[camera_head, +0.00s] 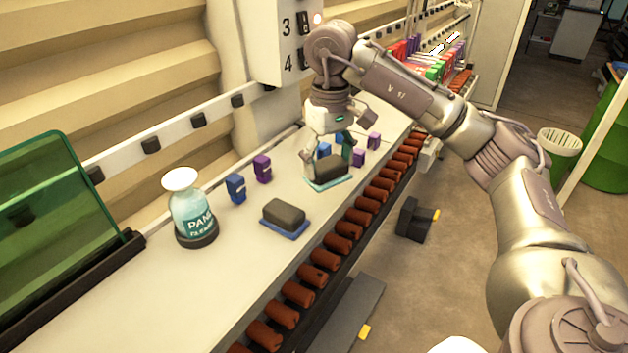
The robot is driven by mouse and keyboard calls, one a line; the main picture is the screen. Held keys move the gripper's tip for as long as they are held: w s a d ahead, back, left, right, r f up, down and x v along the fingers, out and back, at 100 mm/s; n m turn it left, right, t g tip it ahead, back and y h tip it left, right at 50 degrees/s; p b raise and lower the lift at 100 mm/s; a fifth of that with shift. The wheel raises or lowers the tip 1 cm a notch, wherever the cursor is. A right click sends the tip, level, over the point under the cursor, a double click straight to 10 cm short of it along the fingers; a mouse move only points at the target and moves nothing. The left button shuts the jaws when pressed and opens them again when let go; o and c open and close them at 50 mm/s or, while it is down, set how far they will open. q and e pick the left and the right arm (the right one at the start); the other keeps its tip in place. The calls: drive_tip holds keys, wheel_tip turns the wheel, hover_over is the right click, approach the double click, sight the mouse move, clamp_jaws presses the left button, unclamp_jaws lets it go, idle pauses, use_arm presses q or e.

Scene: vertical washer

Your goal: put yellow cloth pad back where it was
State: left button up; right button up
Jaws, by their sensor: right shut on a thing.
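My right gripper (330,153) reaches down over the white shelf (225,275). It is shut on a dark grey block-shaped pad with a teal base (328,184), at or just above the shelf surface. Whether the base touches the shelf is hard to tell. A second dark grey block with a blue base (284,216) lies on the shelf, nearer and to the left. No pad looks plainly yellow. My left gripper is not in view.
Blue clips (236,188) and purple clips (262,169) stand along the shelf. Reddish-brown rollers (312,275) line the shelf's front edge. A green translucent panel (60,215) stands at the left.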

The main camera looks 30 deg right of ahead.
drive_tip(key=w+f, duration=0.1)
drive_tip(key=w+a+f, duration=0.1)
drive_tip(key=w, duration=0.1)
drive_tip(key=shift+w+p, duration=0.25)
drive_tip(key=shift+p, duration=0.05)
drive_tip(key=f+p, duration=0.1)
drive_tip(key=f, duration=0.2)
drive_tip(key=shift+s+p, duration=0.2)
drive_tip(key=shift+p, duration=0.2)
drive_tip(key=shift+f, duration=0.55)
drive_tip(key=o, duration=0.9)
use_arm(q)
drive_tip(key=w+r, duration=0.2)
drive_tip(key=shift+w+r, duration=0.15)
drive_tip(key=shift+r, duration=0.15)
use_arm(e)
drive_tip(key=shift+o, duration=0.4)
drive_tip(key=shift+w, duration=0.1)
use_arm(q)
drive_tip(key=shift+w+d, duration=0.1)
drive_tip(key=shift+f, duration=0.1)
use_arm(e)
drive_tip(key=shift+r, duration=0.15)
